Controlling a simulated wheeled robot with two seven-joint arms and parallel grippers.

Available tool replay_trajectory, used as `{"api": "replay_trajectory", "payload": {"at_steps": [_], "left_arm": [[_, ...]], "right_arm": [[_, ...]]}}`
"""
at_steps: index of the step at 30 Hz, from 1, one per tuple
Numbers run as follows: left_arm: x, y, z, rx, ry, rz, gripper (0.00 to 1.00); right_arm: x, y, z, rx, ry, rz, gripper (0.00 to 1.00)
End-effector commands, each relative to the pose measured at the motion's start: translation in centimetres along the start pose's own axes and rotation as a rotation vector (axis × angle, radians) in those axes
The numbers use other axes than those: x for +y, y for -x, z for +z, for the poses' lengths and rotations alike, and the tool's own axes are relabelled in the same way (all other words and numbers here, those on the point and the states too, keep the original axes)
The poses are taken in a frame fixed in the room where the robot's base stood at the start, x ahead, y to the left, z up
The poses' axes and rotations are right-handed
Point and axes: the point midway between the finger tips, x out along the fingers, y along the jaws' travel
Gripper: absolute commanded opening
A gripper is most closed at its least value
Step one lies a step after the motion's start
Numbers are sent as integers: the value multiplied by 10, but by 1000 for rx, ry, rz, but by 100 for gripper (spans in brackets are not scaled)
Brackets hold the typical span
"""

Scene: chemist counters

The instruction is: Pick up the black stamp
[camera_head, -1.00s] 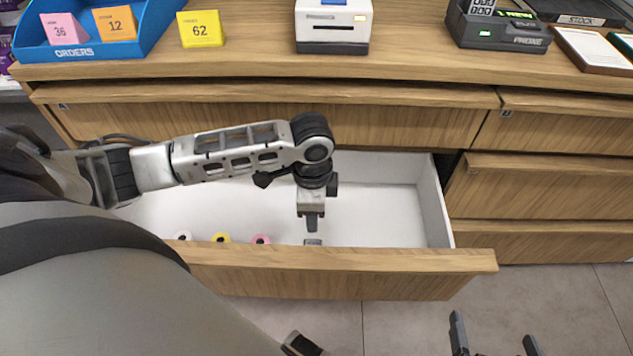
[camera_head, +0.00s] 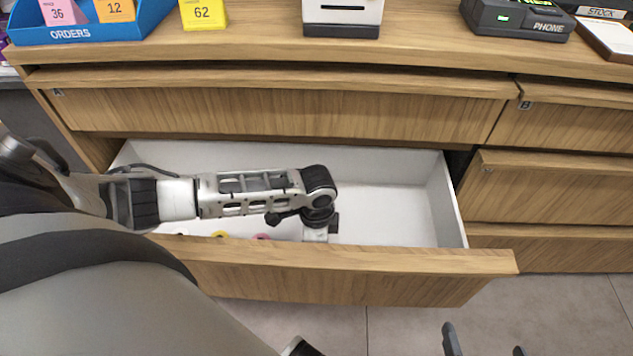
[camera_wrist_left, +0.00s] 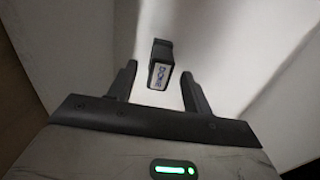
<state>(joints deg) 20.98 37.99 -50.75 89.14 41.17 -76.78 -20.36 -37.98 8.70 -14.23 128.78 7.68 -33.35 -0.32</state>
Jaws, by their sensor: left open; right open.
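The black stamp (camera_wrist_left: 160,67) shows in the left wrist view, a small black block with a white label and blue lettering. It is inside the open drawer (camera_head: 390,205). My left gripper (camera_wrist_left: 158,72) is open, with one finger on each side of the stamp near the tips; I cannot tell whether either touches it. In the head view the left arm reaches down into the drawer, and its fingers and the stamp are hidden by the wrist and the drawer front. My right gripper (camera_head: 484,343) is open and empty outside the drawer, low in the picture.
The drawer front (camera_head: 340,275) stands close to my left wrist. White, yellow (camera_head: 220,234) and pink (camera_head: 262,237) round items lie along it, left of the gripper. The drawer's right part is clear. The counter above holds a blue orders tray (camera_head: 75,32) and a phone (camera_head: 515,18).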

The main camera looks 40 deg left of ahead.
Motion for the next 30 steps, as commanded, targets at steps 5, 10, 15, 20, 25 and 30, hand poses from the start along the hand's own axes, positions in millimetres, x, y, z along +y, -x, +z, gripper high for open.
{"api": "replay_trajectory", "payload": {"at_steps": [5,10,15,20,25,30], "left_arm": [[1,-19,0,0,0,1,50],[1,-19,0,1,-1,0,50],[1,-18,0,0,-1,0,19],[0,-18,0,0,0,0,1],[0,-18,0,0,0,-1,1],[0,0,0,2,-1,-2,1]], "right_arm": [[2,-12,11,-28,2,-9,100],[2,-13,8,-22,6,-10,100],[2,-13,6,-18,6,-11,100],[1,-12,6,-16,6,-11,100],[1,-12,6,-17,5,-11,100],[0,-6,0,-14,6,-7,100]]}}
